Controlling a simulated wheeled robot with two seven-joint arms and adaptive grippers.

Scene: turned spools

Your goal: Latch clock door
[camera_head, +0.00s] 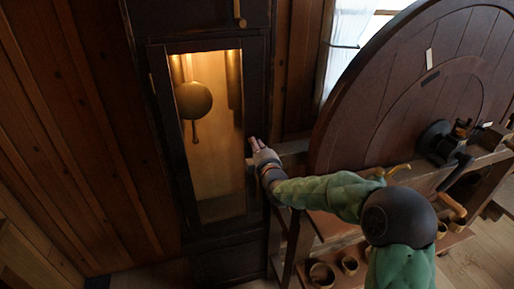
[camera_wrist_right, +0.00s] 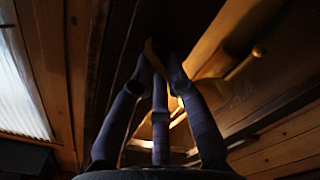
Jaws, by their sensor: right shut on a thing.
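The tall dark clock (camera_head: 258,75) stands against the plank wall in the head view. Its glazed clock door (camera_head: 222,150) shows a lit inside with a round pendulum (camera_head: 193,100). The door looks near flush with its frame; I cannot tell whether it is fully closed. My right gripper (camera_head: 254,143) is at the door's right edge, about mid-height. In the right wrist view its fingers (camera_wrist_right: 160,75) close together on a small tan-brass piece (camera_wrist_right: 150,47), mostly hidden, which looks like the door's handle or latch. My left gripper is not in view.
A brass handle (camera_head: 239,12) is higher on the clock. A large round wooden wheel (camera_head: 400,95) stands at the right above a bench (camera_head: 395,185) with a dark crank, and a lower shelf with several small cups (camera_head: 322,273). A bright window (camera_head: 352,35) is behind.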

